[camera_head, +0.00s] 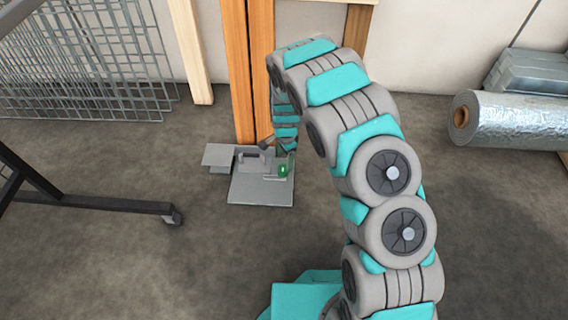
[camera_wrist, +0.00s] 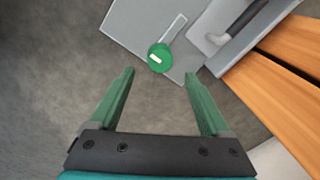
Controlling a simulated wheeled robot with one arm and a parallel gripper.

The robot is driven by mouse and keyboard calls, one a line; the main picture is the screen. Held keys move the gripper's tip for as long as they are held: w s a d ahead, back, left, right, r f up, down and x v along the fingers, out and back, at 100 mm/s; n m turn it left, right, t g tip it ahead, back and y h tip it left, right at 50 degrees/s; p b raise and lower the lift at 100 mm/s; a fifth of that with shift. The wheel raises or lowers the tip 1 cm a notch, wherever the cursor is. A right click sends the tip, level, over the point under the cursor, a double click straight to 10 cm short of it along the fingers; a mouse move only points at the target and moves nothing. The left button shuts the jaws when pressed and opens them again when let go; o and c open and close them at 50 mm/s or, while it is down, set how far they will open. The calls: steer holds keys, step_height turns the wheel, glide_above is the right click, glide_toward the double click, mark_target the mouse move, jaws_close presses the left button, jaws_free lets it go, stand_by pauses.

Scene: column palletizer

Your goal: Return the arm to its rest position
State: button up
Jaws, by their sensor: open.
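My gripper (camera_wrist: 160,90) is open, with two green fingers apart and nothing between them in the wrist view. In the head view my arm curves up and over, and its end hangs by a grey metal fixture (camera_head: 255,190) on the floor, partly hidden by the arm. A round green piece with a white mark (camera_wrist: 161,57) sits on the fixture's grey plate (camera_wrist: 135,25), just beyond my fingertips and apart from them. It also shows in the head view (camera_head: 283,170).
Wooden posts (camera_head: 238,70) stand right behind the fixture. Wire mesh panels (camera_head: 90,70) lean at the left, with a dark wheeled frame (camera_head: 120,205) in front. A foil-wrapped roll (camera_head: 510,120) lies at the right. Bare floor lies left of the fixture.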

steer(key=shift+s+r, duration=0.1)
steer(key=shift+r, duration=0.55)
steer(key=s+d+r+n+p, duration=0.2)
steer(key=s+d+r, duration=0.25)
steer(key=r, duration=0.55)
steer(key=s+d+r+n+g+p, duration=0.15)
steer(key=s+d+r, duration=0.3)
steer(key=r, duration=0.45)
steer(key=s+d+r+n+p, duration=0.25)
steer(key=s+r, duration=0.25)
steer(key=r, duration=0.5)
steer(key=s+d+r+n+p, duration=0.1)
steer(key=s+r, duration=0.3)
steer(key=s, duration=0.4)
steer(key=s+d+r+n+p, duration=0.1)
steer(key=s+d+r+n, duration=0.1)
steer(key=s+r, duration=0.3)
steer(key=s+d+r+n+p, duration=0.2)
steer(key=s+r, duration=0.2)
steer(key=s, duration=0.8)
steer(key=shift+s+r+n+g, duration=0.3)
steer(key=shift+g, duration=0.15)
steer(key=shift+s, duration=0.25)
steer(key=shift+c, duration=0.3)
